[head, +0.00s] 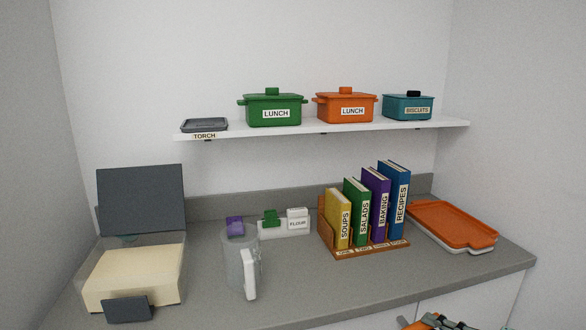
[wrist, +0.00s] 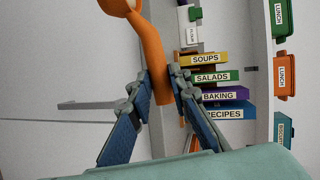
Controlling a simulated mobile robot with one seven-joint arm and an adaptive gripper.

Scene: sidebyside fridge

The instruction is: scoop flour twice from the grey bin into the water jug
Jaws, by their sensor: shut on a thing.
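The grey bin (head: 140,199) stands at the left of the counter in the head view, its dark grey lid raised. Its pale cream lower part looks like flour (head: 135,272). The water jug (head: 235,262), grey and see-through with a white handle, stands upright right of the bin; its contents cannot be made out. In the wrist view my gripper (wrist: 163,90) is shut on the handle of an orange scoop (wrist: 152,45). The scoop's bowl is cut off at the top edge. In the head view my gripper (head: 440,322) is partly visible at the bottom right, away from bin and jug.
A book rack (head: 372,247) and an orange tray (head: 452,225) stand to the right. A shelf (head: 330,127) with pots hangs above. The front middle counter is clear.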

